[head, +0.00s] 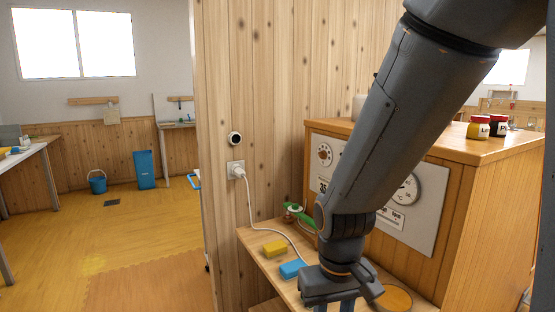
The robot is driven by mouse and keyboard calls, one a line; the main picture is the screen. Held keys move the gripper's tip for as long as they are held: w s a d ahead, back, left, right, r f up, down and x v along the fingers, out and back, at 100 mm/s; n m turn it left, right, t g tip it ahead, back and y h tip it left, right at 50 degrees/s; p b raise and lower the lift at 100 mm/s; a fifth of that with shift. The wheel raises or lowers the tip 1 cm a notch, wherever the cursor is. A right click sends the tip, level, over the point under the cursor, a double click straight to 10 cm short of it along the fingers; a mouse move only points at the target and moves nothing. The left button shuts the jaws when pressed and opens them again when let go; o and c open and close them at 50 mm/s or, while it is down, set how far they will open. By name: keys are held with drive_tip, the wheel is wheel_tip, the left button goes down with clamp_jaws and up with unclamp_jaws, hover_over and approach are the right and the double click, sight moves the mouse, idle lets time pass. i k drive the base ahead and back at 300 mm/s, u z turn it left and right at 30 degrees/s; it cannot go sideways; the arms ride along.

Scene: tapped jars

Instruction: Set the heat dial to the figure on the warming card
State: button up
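A pale control panel (430,212) is set in the front of a wooden cabinet. At its upper left is a small round dial (324,153) with a ring of reddish marks; its setting is too small to read. A round gauge (407,188) marked °C sits right of my arm, its left part hidden.
A white cord runs from a wall socket (236,170). Jars (478,127) stand on the cabinet top. Open floor lies left.

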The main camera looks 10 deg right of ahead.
sight(323, 155)
drive_tip(key=u, duration=1.4)
drive_tip(key=i, duration=3.3)
drive_tip(key=z, duration=3.85)
drive_tip(key=i, duration=0.55)
